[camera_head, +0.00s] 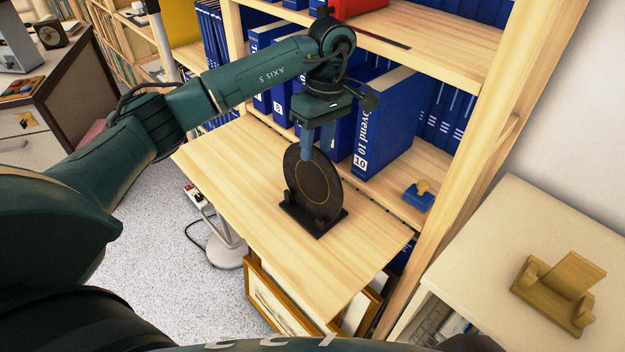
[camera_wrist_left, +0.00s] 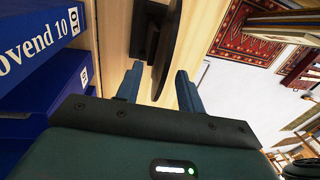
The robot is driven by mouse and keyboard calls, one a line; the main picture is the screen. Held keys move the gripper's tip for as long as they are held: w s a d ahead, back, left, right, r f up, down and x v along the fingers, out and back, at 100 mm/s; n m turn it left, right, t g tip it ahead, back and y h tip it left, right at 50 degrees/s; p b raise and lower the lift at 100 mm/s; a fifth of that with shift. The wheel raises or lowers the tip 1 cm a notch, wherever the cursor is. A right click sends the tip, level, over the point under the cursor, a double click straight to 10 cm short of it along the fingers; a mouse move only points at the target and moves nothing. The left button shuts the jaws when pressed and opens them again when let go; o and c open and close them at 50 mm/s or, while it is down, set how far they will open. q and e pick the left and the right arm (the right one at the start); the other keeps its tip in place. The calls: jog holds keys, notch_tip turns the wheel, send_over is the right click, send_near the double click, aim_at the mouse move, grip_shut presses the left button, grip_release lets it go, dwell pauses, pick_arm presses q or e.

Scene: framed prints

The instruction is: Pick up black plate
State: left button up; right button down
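The black plate (camera_head: 320,182) is a dark disc with a thin gold ring, standing upright in a black stand (camera_head: 318,224) on the pull-out wooden shelf. My left gripper (camera_head: 306,150) points down at the plate's upper rim. In the left wrist view the two blue fingers of the gripper (camera_wrist_left: 160,85) are spread apart, and the plate (camera_wrist_left: 180,45) shows edge-on between and just beyond them, with clear gaps beside it. The stand (camera_wrist_left: 146,28) lies beyond the fingers. My right gripper is not in view.
Blue binders (camera_head: 385,125) stand on the shelf right behind the plate. A blue and wooden stamp (camera_head: 420,195) lies to the right. A wooden holder (camera_head: 560,290) rests on the white cabinet. Framed prints (camera_head: 275,300) lean below. The wooden surface (camera_head: 235,175) around the stand is clear.

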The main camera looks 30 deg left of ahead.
aim_at(313, 164)
pick_arm(q)
jog(key=f, duration=0.3)
jog(key=f+p, duration=0.1)
jog(key=f, duration=0.1)
jog(key=shift+s+a+f, duration=0.3)
jog(key=shift+s+f, duration=0.05)
grip_shut()
jog(key=shift+r, duration=0.1)
